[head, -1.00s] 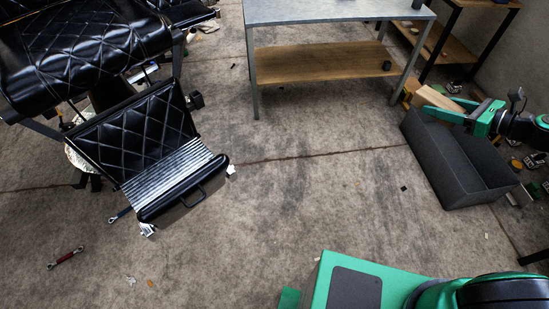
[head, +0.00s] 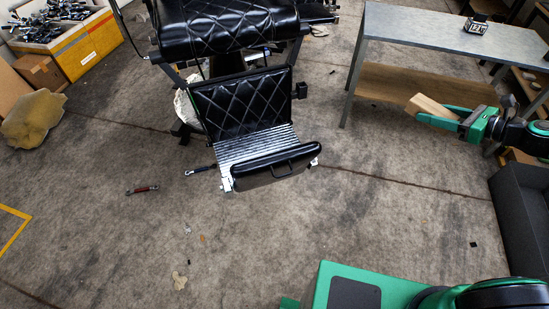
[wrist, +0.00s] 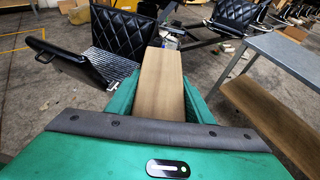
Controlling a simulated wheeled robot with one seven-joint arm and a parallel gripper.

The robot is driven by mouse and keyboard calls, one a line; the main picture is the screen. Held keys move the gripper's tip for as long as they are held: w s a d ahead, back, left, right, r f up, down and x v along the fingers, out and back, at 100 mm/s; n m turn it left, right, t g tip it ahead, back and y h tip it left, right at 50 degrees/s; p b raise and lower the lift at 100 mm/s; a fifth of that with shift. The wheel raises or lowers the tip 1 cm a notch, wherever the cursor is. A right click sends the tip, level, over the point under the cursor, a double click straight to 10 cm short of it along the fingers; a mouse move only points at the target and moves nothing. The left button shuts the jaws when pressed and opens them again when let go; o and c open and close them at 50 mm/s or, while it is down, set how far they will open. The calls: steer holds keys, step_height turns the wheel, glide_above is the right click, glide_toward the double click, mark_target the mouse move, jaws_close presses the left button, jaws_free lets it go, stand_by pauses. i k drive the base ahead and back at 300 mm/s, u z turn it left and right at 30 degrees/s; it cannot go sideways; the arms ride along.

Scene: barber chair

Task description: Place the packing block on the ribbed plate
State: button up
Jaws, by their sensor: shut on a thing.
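My gripper (head: 446,114) is shut on the packing block (head: 425,105), a light wooden block that sticks out past the fingertips. The block fills the space between the green fingers in the wrist view (wrist: 160,85). The ribbed plate (head: 255,142) is the silvery grooved footrest plate of the black barber chair, left of the gripper and well apart from it in the head view. It also shows in the wrist view (wrist: 112,66), left of the block. A black padded bar (head: 272,164) lies along the plate's near edge.
A grey-topped metal table (head: 450,38) with a wooden lower shelf (head: 400,88) stands behind my gripper. A dark grey bin (head: 522,205) is at the right. A red-handled tool (head: 142,189) lies on the floor. Open floor lies between gripper and chair.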

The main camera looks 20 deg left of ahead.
mark_target(258, 148)
steer(key=u, duration=0.8)
steer(key=i, duration=1)
steer(key=z, duration=0.05)
